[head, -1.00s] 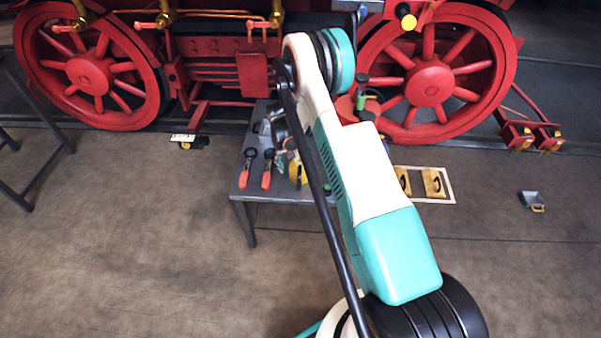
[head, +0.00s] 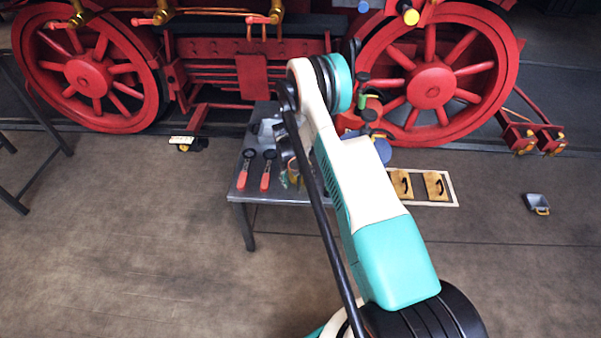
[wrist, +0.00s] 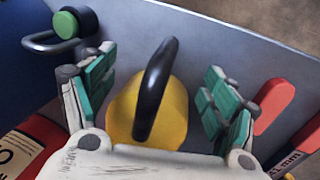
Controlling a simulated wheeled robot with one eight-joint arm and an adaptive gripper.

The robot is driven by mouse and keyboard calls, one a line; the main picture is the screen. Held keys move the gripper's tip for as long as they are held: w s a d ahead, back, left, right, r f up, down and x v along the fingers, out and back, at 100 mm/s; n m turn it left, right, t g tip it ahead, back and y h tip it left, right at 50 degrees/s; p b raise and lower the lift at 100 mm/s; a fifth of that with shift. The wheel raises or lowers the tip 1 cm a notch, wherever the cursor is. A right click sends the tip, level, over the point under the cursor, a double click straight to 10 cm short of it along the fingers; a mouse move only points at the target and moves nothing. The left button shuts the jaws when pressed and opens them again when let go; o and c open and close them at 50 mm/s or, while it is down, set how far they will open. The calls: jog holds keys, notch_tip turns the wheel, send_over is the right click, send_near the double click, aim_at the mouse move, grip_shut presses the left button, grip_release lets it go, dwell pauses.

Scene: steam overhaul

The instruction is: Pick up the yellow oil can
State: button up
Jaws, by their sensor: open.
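The yellow oil can (wrist: 172,112) shows in the wrist view with a black arched handle (wrist: 155,85) over its top. It stands on the grey table top (wrist: 215,45). My gripper (wrist: 155,98) is open, with one green-padded finger on each side of the can. The fingers look apart from the can, and the gripper's palm hides its near lower part. In the head view my arm crosses in front of the table, and I cannot make out the can clearly there.
Two red-handled tools (head: 265,176) lie on the table's left part; red handles (wrist: 274,105) show right of my gripper. A green-capped item with a dark loop (wrist: 72,22) is at upper left. A red labelled object (wrist: 32,148) is at lower left. The locomotive (head: 255,75) stands behind.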

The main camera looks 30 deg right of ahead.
grip_shut()
jog(key=shift+r, duration=0.2)
dwell(0.3)
